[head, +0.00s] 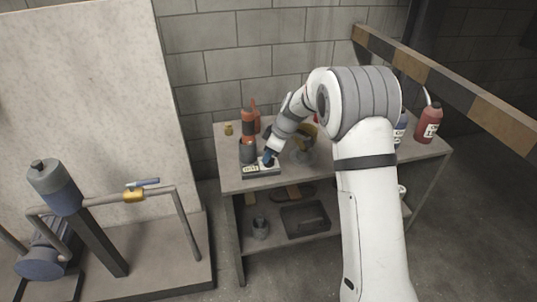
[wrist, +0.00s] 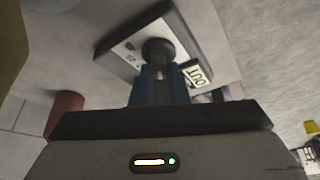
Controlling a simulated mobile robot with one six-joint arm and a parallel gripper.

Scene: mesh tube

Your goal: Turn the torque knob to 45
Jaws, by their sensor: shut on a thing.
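The knob (wrist: 158,48) is round and dark grey, on the pale panel of a small box (wrist: 181,28) with dark edges. The wrist view shows a label reading OUT (wrist: 195,77) beside the fingers. The box (head: 262,173) sits at the front left of the workbench in the head view. My gripper (wrist: 160,75) has blue fingers and is shut on the knob. In the head view my gripper (head: 270,158) comes down onto the box from the right and hides the knob. I cannot read the knob's setting.
The workbench (head: 235,183) holds an orange and grey tool (head: 248,123) close behind the box and a red bottle (head: 430,123) at right. A striped beam (head: 440,80) crosses above the right side. A pipe rig (head: 100,203) stands at left.

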